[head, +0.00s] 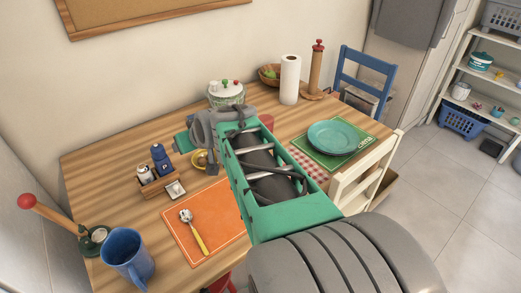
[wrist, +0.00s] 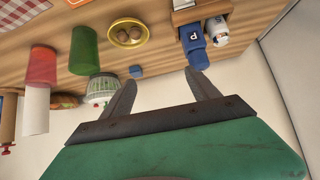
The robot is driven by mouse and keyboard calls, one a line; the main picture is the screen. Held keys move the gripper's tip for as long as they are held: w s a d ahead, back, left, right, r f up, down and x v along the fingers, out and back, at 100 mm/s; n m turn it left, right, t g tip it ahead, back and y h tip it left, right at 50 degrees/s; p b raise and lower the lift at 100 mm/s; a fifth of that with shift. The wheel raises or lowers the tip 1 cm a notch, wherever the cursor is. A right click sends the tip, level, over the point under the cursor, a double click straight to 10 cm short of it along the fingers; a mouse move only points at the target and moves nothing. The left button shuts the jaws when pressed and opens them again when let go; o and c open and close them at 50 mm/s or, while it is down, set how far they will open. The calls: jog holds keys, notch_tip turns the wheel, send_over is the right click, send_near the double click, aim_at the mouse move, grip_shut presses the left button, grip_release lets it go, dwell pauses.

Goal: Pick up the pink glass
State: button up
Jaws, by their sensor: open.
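A reddish-pink glass (wrist: 42,66) stands on the wooden table in the left of the wrist view, beside a green glass (wrist: 84,50). In the head view only a small part of the pink glass (head: 267,121) shows, behind my arm. My gripper (wrist: 160,76) is open and empty, its two fingers spread apart. The pink glass is well to the left of the fingers in the wrist view, apart from them.
A condiment caddy (head: 160,183), blue mug (head: 128,258) and orange placemat (head: 205,225) are at left.

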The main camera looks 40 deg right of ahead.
jog(key=shift+o, duration=0.8)
jog(key=w+d+f+m+t+h+b, duration=0.1)
jog(key=d+f+b, duration=0.3)
jog(key=d, duration=0.5)
jog(key=shift+w+d+f+t+h, duration=0.2)
jog(key=shift+w+f+t+h, duration=0.1)
jog(key=shift+w+t, duration=0.45)
jog(key=shift+o, duration=0.4)
jog(key=d+m+t+h+b, duration=0.1)
jog(key=d+b, duration=0.2)
jog(key=d, duration=0.4)
jog(key=shift+w+h, duration=0.15)
jog(key=shift+h, duration=0.15)
notch_tip(320, 180, up, 2)
jog(key=m+t+h+b, duration=0.2)
jog(key=t+h+b, duration=0.1)
jog(key=h+b, duration=0.15)
send_over(268, 126)
jog(key=a, duration=0.1)
jog(key=shift+g, duration=0.25)
jog(key=f, duration=0.2)
jog(key=f+b, duration=0.1)
jog(key=f, duration=0.2)
jog(key=s+f+b, duration=0.1)
jog(key=f, duration=0.1)
jog(key=shift+d+f, duration=0.2)
jog(key=shift+f, duration=0.05)
jog(key=x, duration=0.7)
jog(key=shift+w+r, duration=0.2)
jog(key=shift+r, duration=0.05)
